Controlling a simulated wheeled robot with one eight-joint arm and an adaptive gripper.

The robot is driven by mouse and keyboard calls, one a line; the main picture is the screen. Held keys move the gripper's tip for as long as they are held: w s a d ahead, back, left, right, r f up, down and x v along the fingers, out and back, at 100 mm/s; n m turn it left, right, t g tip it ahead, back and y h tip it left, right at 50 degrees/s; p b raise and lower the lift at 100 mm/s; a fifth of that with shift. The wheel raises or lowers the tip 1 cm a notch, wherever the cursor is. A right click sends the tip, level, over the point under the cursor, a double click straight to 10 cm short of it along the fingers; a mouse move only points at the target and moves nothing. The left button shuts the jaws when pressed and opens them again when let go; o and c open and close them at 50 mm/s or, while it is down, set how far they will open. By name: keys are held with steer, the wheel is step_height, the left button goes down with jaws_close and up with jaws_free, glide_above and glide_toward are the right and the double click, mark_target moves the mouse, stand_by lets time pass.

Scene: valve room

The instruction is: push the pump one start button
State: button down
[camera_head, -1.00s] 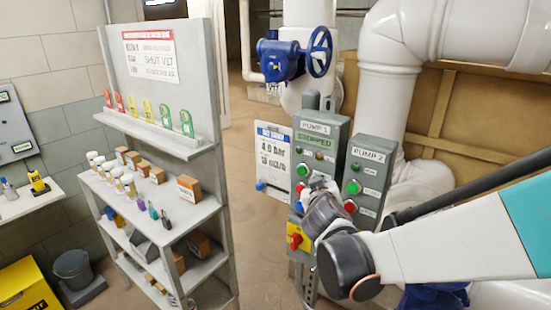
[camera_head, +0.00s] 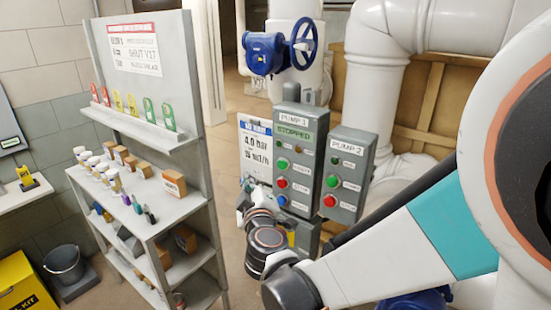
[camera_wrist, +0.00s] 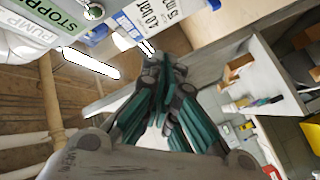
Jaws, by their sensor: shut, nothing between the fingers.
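The PUMP 1 panel (camera_head: 300,150) is a grey upright box with a green STOPPED display. Its green button (camera_head: 282,163) is unobstructed, above a red button (camera_head: 282,183) and a blue one (camera_head: 282,201). The small labels beside them are hard to read. My gripper (camera_head: 243,200) is left of the panel's lower part, in front of the white pressure sign, apart from the green button. In the wrist view my gripper (camera_wrist: 152,60) is shut and empty.
The PUMP 2 panel (camera_head: 346,175) stands close on the right with green and red buttons. A shelf (camera_head: 150,180) with bottles and boxes stands left. The pressure sign (camera_head: 256,150) is beside the PUMP 1 panel. A blue valve (camera_head: 275,52) and white pipes (camera_head: 372,95) are behind.

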steer(key=w+d, duration=0.5)
steer(key=w, duration=0.2)
steer(key=shift+d, duration=0.15)
steer(key=shift+d, duration=0.1)
stand_by(1.5)
steer(key=shift+w+d, duration=0.2)
steer(key=shift+w, duration=0.1)
steer(key=shift+w+d, duration=0.3)
steer(key=shift+w, duration=0.05)
stand_by(0.8)
stand_by(0.3)
steer(key=shift+s+a, duration=0.55)
steer(key=shift+s, duration=0.15)
steer(key=s+a, duration=0.1)
steer(key=s, duration=0.1)
steer(key=s+a, duration=0.2)
steer(key=shift+b, duration=0.4)
